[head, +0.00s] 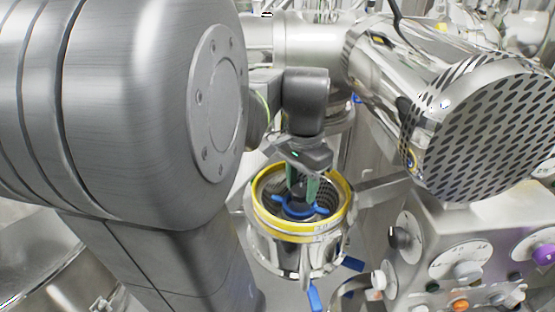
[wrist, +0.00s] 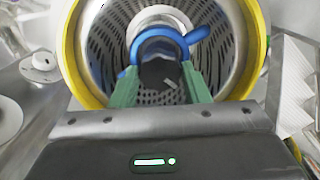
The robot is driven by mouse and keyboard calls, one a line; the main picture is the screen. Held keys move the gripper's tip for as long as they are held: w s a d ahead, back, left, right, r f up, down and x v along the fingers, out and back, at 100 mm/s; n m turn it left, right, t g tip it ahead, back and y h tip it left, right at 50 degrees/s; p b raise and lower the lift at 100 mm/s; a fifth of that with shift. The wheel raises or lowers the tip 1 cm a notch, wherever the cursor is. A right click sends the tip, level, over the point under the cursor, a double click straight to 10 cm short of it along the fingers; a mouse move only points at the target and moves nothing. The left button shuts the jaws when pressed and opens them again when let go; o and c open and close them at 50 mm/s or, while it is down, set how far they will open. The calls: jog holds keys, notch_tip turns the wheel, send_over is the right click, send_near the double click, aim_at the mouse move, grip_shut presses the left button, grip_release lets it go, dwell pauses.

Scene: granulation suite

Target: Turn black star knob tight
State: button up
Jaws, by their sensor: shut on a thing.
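The black star knob (wrist: 160,73) is partly hidden between the green fingertips of my gripper (wrist: 163,92) in the wrist view. It sits at the centre of a blue arm piece (wrist: 190,40) inside a perforated metal screen (wrist: 215,72) with a yellow rim (wrist: 72,50). In the head view my gripper (head: 302,196) points down into the yellow-rimmed opening (head: 264,218), shut on the knob. The blue piece (head: 321,210) shows around it. The knob's points are too small to make out, and its turn angle cannot be told.
A control panel (head: 430,230) with several dials and buttons stands at the right. A large metal cylinder with a perforated end (head: 480,125) is above it. Blue handles (head: 314,297) stick out below the housing (head: 290,255). Room around my gripper inside the rim is tight.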

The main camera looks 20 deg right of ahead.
aim_at(301, 190)
jog(key=shift+m, duration=2.3)
jog(key=o, duration=1)
jog(key=shift+r, duration=0.1)
notch_tip(301, 190, up, 14)
jog(key=shift+f+b, duration=0.15)
jog(key=shift+b, duration=0.5)
